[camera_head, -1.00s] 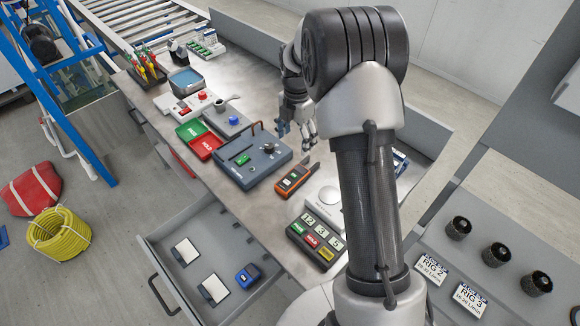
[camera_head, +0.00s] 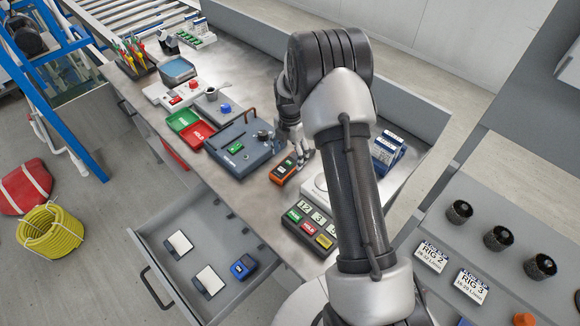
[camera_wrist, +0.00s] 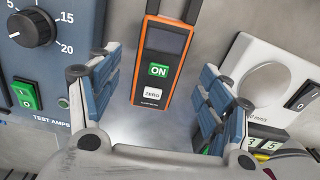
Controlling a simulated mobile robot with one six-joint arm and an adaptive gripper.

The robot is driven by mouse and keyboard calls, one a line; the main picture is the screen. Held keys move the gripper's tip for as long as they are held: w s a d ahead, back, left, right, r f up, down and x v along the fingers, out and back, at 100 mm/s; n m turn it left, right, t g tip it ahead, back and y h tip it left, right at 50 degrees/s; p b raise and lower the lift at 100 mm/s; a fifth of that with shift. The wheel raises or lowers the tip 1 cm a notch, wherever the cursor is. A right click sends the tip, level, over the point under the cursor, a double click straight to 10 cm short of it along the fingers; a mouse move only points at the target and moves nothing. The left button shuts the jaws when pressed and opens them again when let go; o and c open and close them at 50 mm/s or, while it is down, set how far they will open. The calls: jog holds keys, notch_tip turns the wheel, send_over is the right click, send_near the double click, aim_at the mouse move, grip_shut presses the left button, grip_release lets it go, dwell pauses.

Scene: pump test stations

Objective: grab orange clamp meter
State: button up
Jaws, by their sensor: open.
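The orange clamp meter (camera_head: 284,170) lies on the grey bench, between the blue-grey test box and the round white device. In the wrist view the clamp meter (camera_wrist: 163,60) has an orange rim, a dark screen, a green ON button and a white ZERO button. Its dark jaws run out of the top of that view. My gripper (camera_wrist: 150,100) is open, with one blue-padded finger to each side of the meter's lower end and nothing held. In the head view my gripper (camera_head: 300,150) is just beyond the meter, partly hidden by my arm.
The test box (camera_head: 240,145) with a dial and green switch stands close to the left. The white round device (camera_head: 318,187) and a keyed panel (camera_head: 307,226) stand close to the right and front. An open drawer (camera_head: 195,215) juts out below the bench edge.

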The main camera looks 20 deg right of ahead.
aim_at(290, 161)
notch_tip(290, 161, down, 4)
jog(key=shift+f+b, duration=0.25)
jog(key=shift+b, duration=0.5)
jog(key=shift+r, duration=0.1)
jog(key=c, duration=1.3)
